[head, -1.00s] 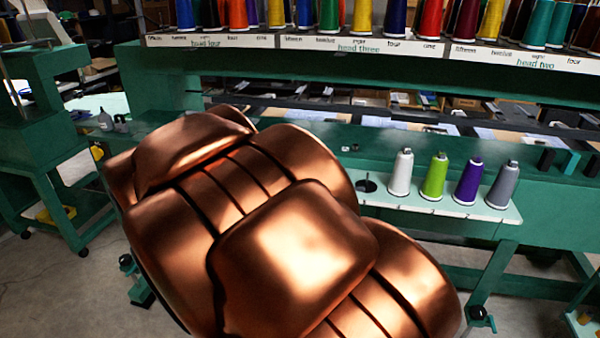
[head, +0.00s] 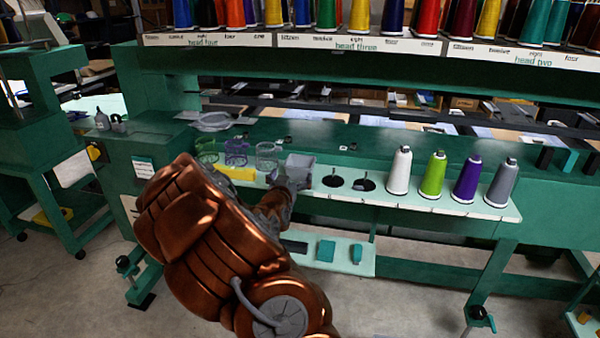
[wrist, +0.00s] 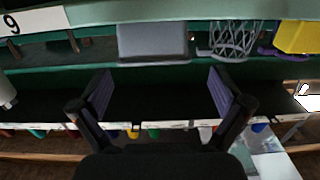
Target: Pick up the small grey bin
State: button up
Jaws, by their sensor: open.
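The small grey bin (head: 301,166) stands on the white-edged shelf of the green machine in the head view, just right of a clear cup. In the wrist view the grey bin (wrist: 153,42) shows at the top middle, beyond my fingertips. My gripper (wrist: 162,95) is open, its two dark fingers spread wide with nothing between them. In the head view my gripper (head: 283,184) is close to the bin's front left, partly hidden by my copper arm. I cannot tell from the head view whether it touches the bin.
A lower shelf (head: 342,252) holds small teal pieces.

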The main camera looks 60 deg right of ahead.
aim_at(300, 161)
jog(key=shift+s+d+r+h, duration=0.3)
jog(key=shift+d+h, duration=0.1)
jog(key=shift+d, duration=0.15)
jog(key=shift+w+d, duration=0.15)
jog(key=shift+d, duration=0.1)
jog(key=shift+f+p+x, duration=0.1)
jog(key=shift+p+x, duration=0.7)
jog(key=shift+x, duration=0.95)
jog(key=shift+f+p+x, duration=0.15)
jog(key=shift+p+x, duration=0.65)
jog(key=shift+x, duration=1)
jog(key=c, duration=0.8)
jog(key=shift+o, duration=0.2)
jog(key=shift+w, duration=0.1)
notch_tip(300, 161, up, 10)
jog(key=b, duration=0.2)
jog(key=shift+b, duration=0.35)
jog(key=shift+a, duration=0.1)
